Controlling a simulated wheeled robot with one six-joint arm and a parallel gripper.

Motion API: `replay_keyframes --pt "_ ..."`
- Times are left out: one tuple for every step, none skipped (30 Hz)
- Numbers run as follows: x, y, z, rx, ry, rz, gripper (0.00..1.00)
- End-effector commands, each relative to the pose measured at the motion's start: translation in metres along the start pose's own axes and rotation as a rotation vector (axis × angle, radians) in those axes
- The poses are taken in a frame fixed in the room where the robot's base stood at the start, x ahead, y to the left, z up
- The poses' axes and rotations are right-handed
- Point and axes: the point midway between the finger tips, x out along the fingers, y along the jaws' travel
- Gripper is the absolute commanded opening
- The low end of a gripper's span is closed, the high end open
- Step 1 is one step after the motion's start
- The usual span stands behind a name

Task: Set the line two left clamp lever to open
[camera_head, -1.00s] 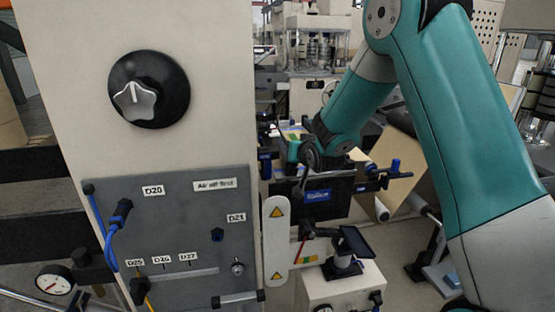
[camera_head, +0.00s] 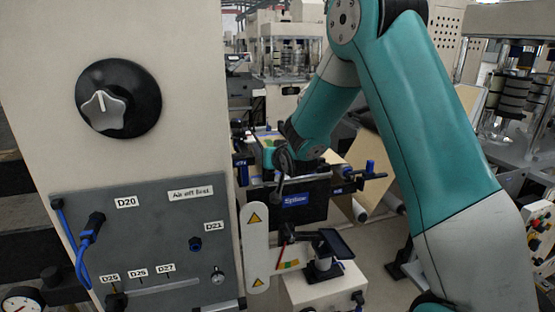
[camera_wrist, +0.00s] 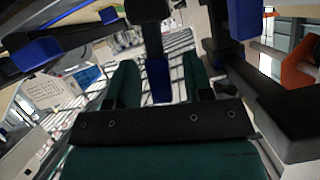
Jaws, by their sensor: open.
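In the wrist view, my gripper (camera_wrist: 157,66) has its two green fingers apart. A black lever with a blue end (camera_wrist: 158,80) stands in the gap between them; I cannot tell whether either finger touches it. In the head view, my arm reaches down to a black splice unit (camera_head: 296,199) with a blue label. The gripper's fingers are hard to make out there. A blue-handled lever (camera_head: 370,167) stands upright at the unit's right end. Another blue handle (camera_head: 242,175) shows at its left end. No line number is readable on the levers.
A grey panel (camera_head: 150,235) with a tube, labels and a knob above stands close at the left. A white plate with warning signs (camera_head: 257,245) juts from its edge. A black stand (camera_head: 325,255) on a light box is below the splice unit. A paper web slopes behind my arm.

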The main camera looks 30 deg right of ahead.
Motion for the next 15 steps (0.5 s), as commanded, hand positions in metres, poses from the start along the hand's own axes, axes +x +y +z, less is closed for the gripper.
replay_keyframes --pt "-0.003 0.000 0.000 0.000 0.001 0.000 0.47" --pt "-0.005 0.000 0.001 0.000 0.001 0.000 0.47" --pt "-0.010 0.000 0.000 0.000 0.002 -0.001 0.47" --pt "-0.014 0.000 0.000 0.000 0.003 -0.001 0.47" --pt "-0.019 0.000 0.001 0.000 0.002 -0.001 0.47" --pt "-0.026 0.000 0.002 0.000 0.003 -0.001 0.47" --pt "-0.033 0.000 0.001 -0.001 0.004 -0.001 0.47" --pt "-0.039 0.000 0.001 -0.001 0.003 -0.001 0.47" --pt "-0.049 0.000 0.002 -0.001 0.003 -0.001 0.47" --pt "-0.056 0.000 0.002 -0.001 0.004 -0.002 0.47" --pt "-0.063 -0.001 0.002 -0.001 0.004 -0.002 0.47" --pt "-0.072 -0.001 0.001 -0.001 0.004 -0.003 0.47" --pt "-0.079 -0.001 0.001 0.000 0.005 -0.003 0.47" --pt "-0.086 -0.001 0.002 0.000 0.003 -0.003 0.47" --pt "-0.095 -0.001 0.001 0.000 0.004 -0.003 0.47"
